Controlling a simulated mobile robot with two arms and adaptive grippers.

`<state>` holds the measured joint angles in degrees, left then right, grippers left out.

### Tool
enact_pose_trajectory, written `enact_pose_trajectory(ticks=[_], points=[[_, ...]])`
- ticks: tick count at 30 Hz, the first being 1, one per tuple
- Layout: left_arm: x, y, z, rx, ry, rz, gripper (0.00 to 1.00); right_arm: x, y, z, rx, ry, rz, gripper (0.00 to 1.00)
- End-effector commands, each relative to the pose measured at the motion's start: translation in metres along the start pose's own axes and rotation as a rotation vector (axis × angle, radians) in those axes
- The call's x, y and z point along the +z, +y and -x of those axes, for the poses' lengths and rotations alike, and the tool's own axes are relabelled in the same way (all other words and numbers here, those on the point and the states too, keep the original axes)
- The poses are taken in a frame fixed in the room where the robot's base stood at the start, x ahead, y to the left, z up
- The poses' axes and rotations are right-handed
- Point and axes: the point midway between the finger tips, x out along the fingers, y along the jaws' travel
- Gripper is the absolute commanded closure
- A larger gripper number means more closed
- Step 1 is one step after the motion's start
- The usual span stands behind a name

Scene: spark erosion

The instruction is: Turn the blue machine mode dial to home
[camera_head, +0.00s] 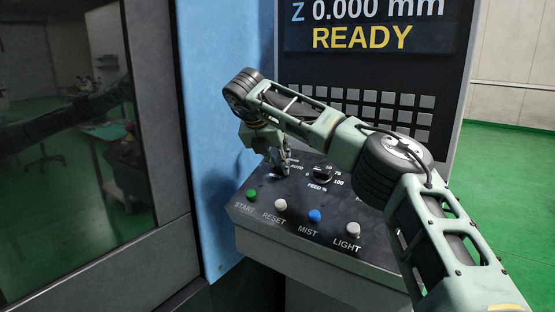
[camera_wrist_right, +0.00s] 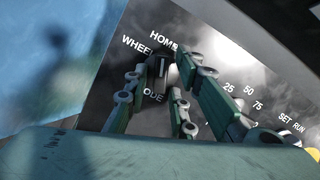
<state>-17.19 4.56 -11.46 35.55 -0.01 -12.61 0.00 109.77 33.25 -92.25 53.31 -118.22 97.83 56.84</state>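The mode dial (camera_wrist_right: 158,72) is a dark knob with a pale line, seen in the right wrist view below the words HOME and WHEEL and above a partly hidden MODE label. The line runs roughly up the picture; which label it points at is not clear. My right gripper (camera_wrist_right: 164,68) has its two fingers apart, one on each side of the dial. Whether they touch it is not clear. In the head view my right gripper (camera_head: 280,170) reaches down to the panel's back left and hides the dial. My left gripper is not in view.
The sloped control panel (camera_head: 300,235) carries a black feed dial (camera_head: 322,175) right of the gripper. Along its front are green START (camera_head: 251,194), white RESET (camera_head: 281,204), blue MIST (camera_head: 314,215) and white LIGHT (camera_head: 353,229) buttons. The screen (camera_head: 365,25) above reads READY.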

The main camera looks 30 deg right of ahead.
Motion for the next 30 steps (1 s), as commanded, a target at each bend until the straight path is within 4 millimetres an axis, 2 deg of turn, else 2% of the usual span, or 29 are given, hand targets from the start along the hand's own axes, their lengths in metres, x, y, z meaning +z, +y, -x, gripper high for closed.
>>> enact_pose_trajectory(ticks=[10,14,17,24,30], points=[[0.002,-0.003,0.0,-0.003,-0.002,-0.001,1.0,0.0,0.0,0.0,-0.001,0.0,0.0,0.69],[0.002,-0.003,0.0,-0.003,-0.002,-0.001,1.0,0.001,0.001,0.009,0.002,-0.002,0.001,0.69],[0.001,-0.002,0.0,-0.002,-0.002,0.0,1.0,0.001,0.0,0.025,0.002,-0.002,0.001,0.69],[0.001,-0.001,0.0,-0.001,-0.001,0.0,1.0,0.001,0.001,0.078,0.002,-0.003,0.0,0.69],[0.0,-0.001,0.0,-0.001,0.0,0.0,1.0,0.0,0.001,0.109,0.0,-0.002,0.001,0.69]])
